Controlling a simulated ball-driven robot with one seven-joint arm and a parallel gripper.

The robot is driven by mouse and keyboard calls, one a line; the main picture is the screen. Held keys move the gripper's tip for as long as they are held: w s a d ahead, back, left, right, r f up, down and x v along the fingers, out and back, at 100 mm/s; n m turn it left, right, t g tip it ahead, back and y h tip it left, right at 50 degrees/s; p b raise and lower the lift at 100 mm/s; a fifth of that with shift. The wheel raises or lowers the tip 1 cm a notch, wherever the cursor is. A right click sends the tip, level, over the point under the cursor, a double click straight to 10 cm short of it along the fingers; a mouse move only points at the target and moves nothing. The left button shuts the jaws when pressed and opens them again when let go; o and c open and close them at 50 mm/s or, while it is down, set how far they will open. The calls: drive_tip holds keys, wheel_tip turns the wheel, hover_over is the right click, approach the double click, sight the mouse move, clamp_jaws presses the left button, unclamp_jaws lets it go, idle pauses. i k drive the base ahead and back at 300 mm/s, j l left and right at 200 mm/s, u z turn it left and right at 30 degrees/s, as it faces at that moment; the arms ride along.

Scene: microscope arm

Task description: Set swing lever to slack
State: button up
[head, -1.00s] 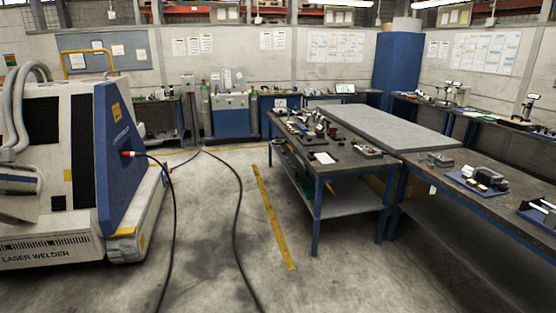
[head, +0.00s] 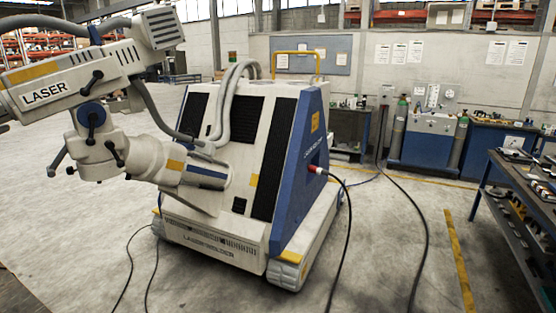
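A large white and blue laser welder (head: 265,150) stands on the floor in the middle of the head view. Its jointed arm reaches out to the left and carries a head marked LASER (head: 45,92). Several dark clamp levers sit on the arm: one on the head (head: 92,83), one at the blue joint (head: 91,118), one lower left (head: 57,160) and one lower right (head: 114,152). I cannot tell which of them is the swing lever, or whether it is tight or slack. My gripper is not in view.
Black cables (head: 420,240) lie on the floor right of the welder, and thinner ones hang at its left. A workbench (head: 515,190) stands at the right edge. Floor is open at the lower left and between welder and bench.

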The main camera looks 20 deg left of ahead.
sight(110, 145)
drive_tip(key=i+u, duration=0.1)
drive_tip(key=i, duration=0.45)
drive_tip(key=i+l+u, duration=0.1)
drive_tip(key=i, duration=0.45)
drive_tip(key=i+l+u, duration=0.1)
drive_tip(key=i, duration=0.45)
drive_tip(key=i+u, duration=0.3)
drive_tip(key=u, duration=0.2)
drive_tip(key=i+l+u, duration=0.1)
drive_tip(key=i+u, duration=0.2)
drive_tip(key=u, duration=0.2)
drive_tip(key=i+l+u, duration=0.25)
drive_tip(key=u, duration=0.2)
drive_tip(key=i+j+u, duration=0.2)
drive_tip(key=u, duration=0.15)
drive_tip(key=i+j+u, duration=0.15)
drive_tip(key=i+u, duration=0.15)
